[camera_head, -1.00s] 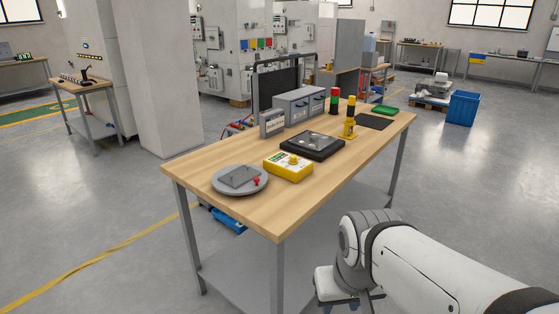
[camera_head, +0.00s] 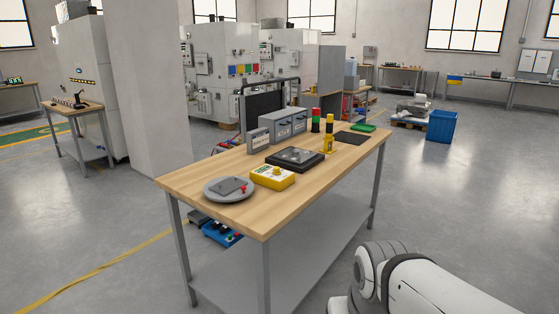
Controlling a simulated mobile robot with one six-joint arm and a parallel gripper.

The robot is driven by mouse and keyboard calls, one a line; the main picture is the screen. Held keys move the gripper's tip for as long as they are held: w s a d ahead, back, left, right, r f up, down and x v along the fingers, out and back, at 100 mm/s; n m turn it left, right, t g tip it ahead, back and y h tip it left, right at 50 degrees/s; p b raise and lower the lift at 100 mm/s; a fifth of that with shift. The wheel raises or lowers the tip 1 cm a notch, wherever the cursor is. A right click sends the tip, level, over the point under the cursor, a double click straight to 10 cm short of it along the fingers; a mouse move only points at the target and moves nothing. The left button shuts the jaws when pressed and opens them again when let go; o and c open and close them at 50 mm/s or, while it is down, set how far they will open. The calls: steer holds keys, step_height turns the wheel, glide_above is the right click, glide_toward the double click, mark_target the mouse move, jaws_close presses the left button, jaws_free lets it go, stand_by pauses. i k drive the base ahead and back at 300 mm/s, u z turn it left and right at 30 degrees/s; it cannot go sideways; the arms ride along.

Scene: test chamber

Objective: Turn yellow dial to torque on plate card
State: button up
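A yellow box (camera_head: 271,179) with a yellow dial (camera_head: 277,171) on top stands on the wooden workbench (camera_head: 210,157), near its front edge. A small pale label shows on the box, but its print and the dial's setting are too small to read. A grey box with a pale plate or card (camera_head: 259,138) on its face stands behind, at the back edge; its text is not readable either. My arm shows at the lower right, off the bench. My gripper is outside the view.
A black tray (camera_head: 294,159), grey cabinets (camera_head: 289,123), a signal-light post (camera_head: 329,137) and a green tray (camera_head: 363,128) are behind and right. Floor right of the bench is clear up to a blue bin (camera_head: 441,127).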

mark_target(276, 172)
steer(key=z, duration=0.25)
steer(key=i, duration=1.95)
steer(key=u, duration=0.6)
steer(key=k, duration=0.65)
steer(key=u, duration=0.25)
steer(key=i, duration=0.65)
steer(key=z, duration=0.1)
